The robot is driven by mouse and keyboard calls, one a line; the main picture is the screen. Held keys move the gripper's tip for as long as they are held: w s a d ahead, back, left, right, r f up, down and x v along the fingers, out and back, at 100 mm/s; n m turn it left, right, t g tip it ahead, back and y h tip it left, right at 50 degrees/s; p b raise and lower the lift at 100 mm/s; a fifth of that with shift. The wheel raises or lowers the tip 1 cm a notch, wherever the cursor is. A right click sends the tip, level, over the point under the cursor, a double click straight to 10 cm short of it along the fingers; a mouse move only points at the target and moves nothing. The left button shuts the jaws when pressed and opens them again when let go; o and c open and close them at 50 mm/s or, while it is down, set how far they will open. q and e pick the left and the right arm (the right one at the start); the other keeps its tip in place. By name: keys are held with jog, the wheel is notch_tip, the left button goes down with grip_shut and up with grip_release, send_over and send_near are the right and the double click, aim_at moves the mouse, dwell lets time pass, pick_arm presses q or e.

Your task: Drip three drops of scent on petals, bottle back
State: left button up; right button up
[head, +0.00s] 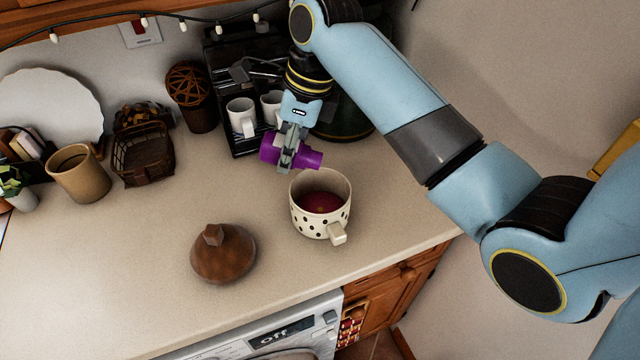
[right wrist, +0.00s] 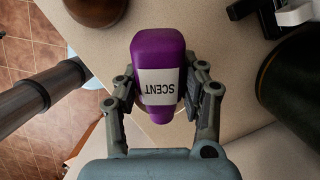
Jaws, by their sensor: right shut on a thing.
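The purple scent bottle (head: 269,150) is in my right gripper (head: 287,160), lying about sideways, with its narrower end to the right in the head view. In the right wrist view the bottle (right wrist: 158,50) shows a white SCENT label between both fingers of the gripper (right wrist: 160,100). A cream cup with black dots (head: 318,222) stands upright on the counter, just in front of and below the bottle. Dark red contents (head: 322,202), seemingly the petals, lie inside it. I cannot make out any drops. My left gripper is not in view.
A brown lid-like pot (head: 223,256) sits left of the cup near the front. Behind are a coffee machine with white cups (head: 241,115), a dark round pot (head: 345,122), a wicker basket (head: 145,158) and a tan mug (head: 78,175). The counter's left front is clear.

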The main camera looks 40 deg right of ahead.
jog(key=f+g+h, duration=0.2)
jog(key=h, duration=0.1)
jog(key=f+g+h, duration=0.1)
jog(key=g, duration=0.1)
jog(key=shift+w+a, duration=0.2)
jog(key=shift+a, duration=0.05)
jog(key=shift+d+f+g+h+b, duration=0.15)
jog(key=shift+f+g+h+b, duration=0.2)
jog(key=shift+g+h+b, duration=0.25)
jog(key=shift+s, duration=0.1)
jog(key=shift+s, duration=0.1)
